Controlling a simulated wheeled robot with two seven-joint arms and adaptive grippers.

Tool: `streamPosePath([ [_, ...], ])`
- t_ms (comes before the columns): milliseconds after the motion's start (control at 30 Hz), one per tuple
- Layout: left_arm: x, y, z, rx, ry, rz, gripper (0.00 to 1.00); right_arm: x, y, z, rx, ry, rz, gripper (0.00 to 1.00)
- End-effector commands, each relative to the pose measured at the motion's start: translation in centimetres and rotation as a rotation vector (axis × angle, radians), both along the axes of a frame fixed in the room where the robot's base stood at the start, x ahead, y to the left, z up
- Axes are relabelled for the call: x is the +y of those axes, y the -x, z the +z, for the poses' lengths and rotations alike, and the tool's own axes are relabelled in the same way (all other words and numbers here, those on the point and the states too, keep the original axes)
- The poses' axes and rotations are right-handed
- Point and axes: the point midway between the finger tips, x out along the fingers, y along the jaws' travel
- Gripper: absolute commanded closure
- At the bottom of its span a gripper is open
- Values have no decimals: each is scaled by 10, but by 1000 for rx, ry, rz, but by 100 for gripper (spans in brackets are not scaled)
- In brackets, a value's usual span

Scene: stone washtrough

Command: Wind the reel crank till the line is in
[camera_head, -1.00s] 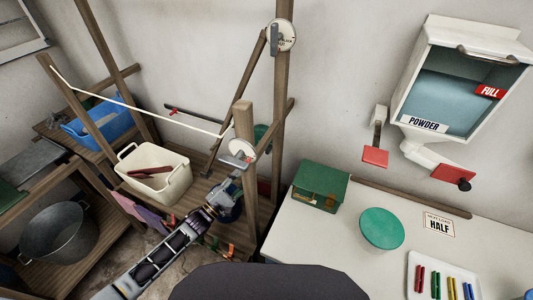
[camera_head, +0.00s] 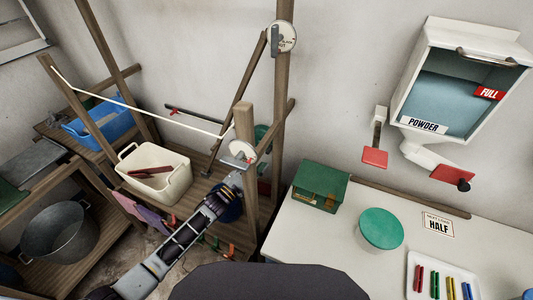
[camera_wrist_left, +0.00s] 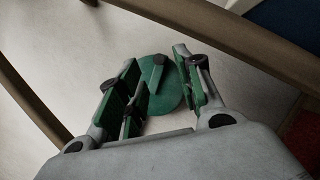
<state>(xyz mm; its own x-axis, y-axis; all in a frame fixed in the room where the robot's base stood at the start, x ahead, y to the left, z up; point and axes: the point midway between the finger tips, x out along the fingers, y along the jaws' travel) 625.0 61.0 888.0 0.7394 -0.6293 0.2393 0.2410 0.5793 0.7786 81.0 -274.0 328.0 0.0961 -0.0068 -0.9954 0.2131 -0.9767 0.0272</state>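My left gripper (camera_head: 236,180) is by the right-hand wooden post (camera_head: 245,185), just below a white round plate with a red mark (camera_head: 243,151). In the left wrist view its fingers (camera_wrist_left: 160,95) stand apart, with a green disc (camera_wrist_left: 165,98) showing beyond and between them. A short bar (camera_wrist_left: 154,72) lies across that disc; I cannot tell if it is the crank. A green round part (camera_head: 263,137) shows partly behind the post. The white line (camera_head: 150,113) runs taut from the left post (camera_head: 75,98) to the right one. My right gripper is not in view.
A cream tub (camera_head: 157,178) and a blue tub (camera_head: 98,127) stand on the wooden rack to the left. A metal basin (camera_head: 58,235) is lower left. The white counter (camera_head: 320,240) holds a green box (camera_head: 320,187) and green round lid (camera_head: 380,229).

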Motion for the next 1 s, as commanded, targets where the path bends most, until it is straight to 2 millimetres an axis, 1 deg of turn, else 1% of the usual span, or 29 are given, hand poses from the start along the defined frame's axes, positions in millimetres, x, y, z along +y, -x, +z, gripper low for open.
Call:
streamPosePath([
  [33,-5,-5,3,-1,2,0,65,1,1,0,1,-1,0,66],
  [300,-24,-28,10,-2,1,0,65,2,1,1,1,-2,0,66],
  [500,-33,-39,13,-1,0,1,65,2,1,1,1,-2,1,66],
  [933,-35,-41,14,0,0,0,65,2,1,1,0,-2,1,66],
  [1000,-35,-41,14,0,0,0,74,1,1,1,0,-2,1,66],
])
